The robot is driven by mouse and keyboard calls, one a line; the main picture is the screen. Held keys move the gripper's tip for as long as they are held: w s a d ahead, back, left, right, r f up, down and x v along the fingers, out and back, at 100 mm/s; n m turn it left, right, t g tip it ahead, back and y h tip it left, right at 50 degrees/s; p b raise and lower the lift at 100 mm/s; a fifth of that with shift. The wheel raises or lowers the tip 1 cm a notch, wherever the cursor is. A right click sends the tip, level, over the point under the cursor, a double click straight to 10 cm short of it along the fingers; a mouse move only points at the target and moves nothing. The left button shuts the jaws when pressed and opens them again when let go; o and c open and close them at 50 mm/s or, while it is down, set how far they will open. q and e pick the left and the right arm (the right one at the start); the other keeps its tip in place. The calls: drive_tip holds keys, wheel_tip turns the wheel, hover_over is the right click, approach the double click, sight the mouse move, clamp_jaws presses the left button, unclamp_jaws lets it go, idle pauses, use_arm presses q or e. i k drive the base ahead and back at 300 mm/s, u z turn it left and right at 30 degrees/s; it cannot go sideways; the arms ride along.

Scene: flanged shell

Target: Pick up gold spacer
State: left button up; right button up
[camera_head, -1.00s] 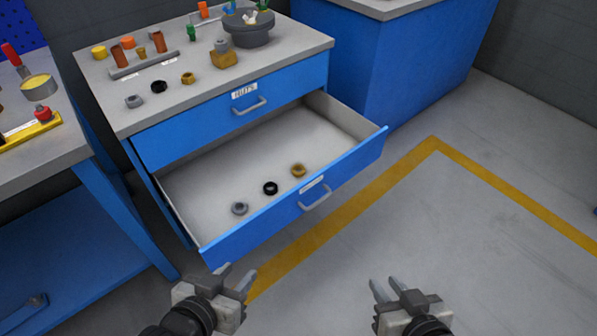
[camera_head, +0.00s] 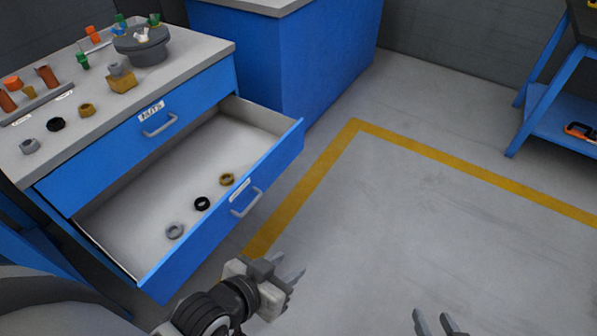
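Gold ring-like pieces show in two places. One gold ring (camera_head: 227,180) lies in the open lower drawer (camera_head: 125,215), in a row with a black ring (camera_head: 202,204) and a grey ring (camera_head: 175,231). Another gold piece (camera_head: 86,110) sits on the cabinet top. I cannot tell which is the spacer. My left gripper (camera_head: 282,270) is open and empty, in front of the drawer and to its right, apart from everything. My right gripper (camera_head: 436,324) is open and empty at the bottom edge, its body cut off.
The cabinet top (camera_head: 60,160) also holds a grey nut (camera_head: 30,146), a black nut (camera_head: 56,124), a gold block (camera_head: 121,82) with a grey piece on it, and a round grey flanged part (camera_head: 144,46). The drawer front sticks out. The floor (camera_head: 420,210) at right is clear.

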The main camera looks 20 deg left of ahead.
sight(226, 174)
drive_tip(key=z, duration=0.65)
drive_tip(key=i, duration=2)
drive_tip(key=u, duration=3.05)
